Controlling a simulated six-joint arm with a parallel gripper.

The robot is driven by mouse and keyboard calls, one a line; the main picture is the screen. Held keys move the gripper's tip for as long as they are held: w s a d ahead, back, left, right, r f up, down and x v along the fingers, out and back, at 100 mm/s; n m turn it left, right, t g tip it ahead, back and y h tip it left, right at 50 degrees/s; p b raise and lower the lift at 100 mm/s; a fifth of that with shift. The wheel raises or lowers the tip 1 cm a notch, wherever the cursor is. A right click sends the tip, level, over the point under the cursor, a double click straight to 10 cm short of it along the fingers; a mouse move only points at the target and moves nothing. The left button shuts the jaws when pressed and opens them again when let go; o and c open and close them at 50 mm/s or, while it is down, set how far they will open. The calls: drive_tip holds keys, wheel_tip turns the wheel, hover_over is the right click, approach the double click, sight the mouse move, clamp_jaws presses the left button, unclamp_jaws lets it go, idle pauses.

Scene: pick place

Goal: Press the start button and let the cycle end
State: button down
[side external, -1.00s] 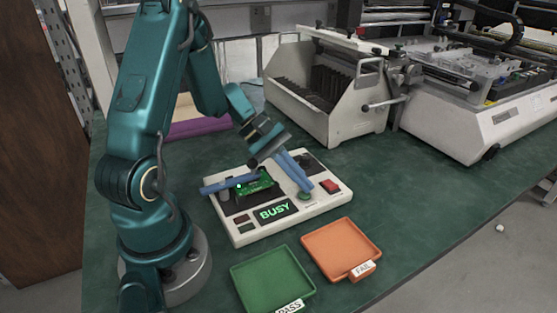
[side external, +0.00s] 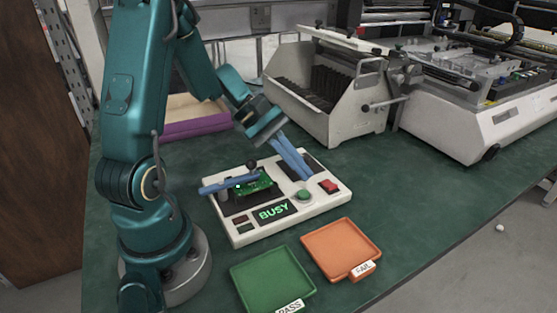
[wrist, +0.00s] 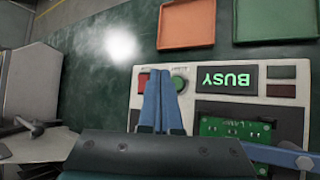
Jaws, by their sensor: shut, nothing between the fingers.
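A white test box (side external: 236,237) stands on the green bench. Its screen (side external: 274,211) reads BUSY in green letters, and the screen also shows in the wrist view (wrist: 232,78). A green circuit board (side external: 262,184) lies in the box under a blue clamp bar (side external: 228,184). My gripper (side external: 306,178) has its blue fingers together, empty, above the box near the button. In the side view the fingertips are apart from the button.
A red button (side external: 329,186) is right of the green one. A green PASS tray (side external: 272,280) and an orange FAIL tray (side external: 341,246) lie in front. A grey rack (side external: 335,125) and a larger machine stand behind. The bench right of the box is clear.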

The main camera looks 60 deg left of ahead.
drive_tip(key=shift+r, duration=1.35)
drive_tip(key=shift+d, duration=0.25)
drive_tip(key=s+d+r+m+g+y, duration=0.2)
drive_tip(key=s+d+r+m, duration=0.35)
drive_tip(key=d+m, duration=0.4)
drive_tip(key=s+a+m+t+y, duration=0.2)
drive_tip(key=s+a+m+y, duration=0.1)
drive_tip(key=s+m+y, duration=0.2)
drive_tip(key=shift+s+m, duration=0.65)
drive_tip(key=shift+m, duration=0.2)
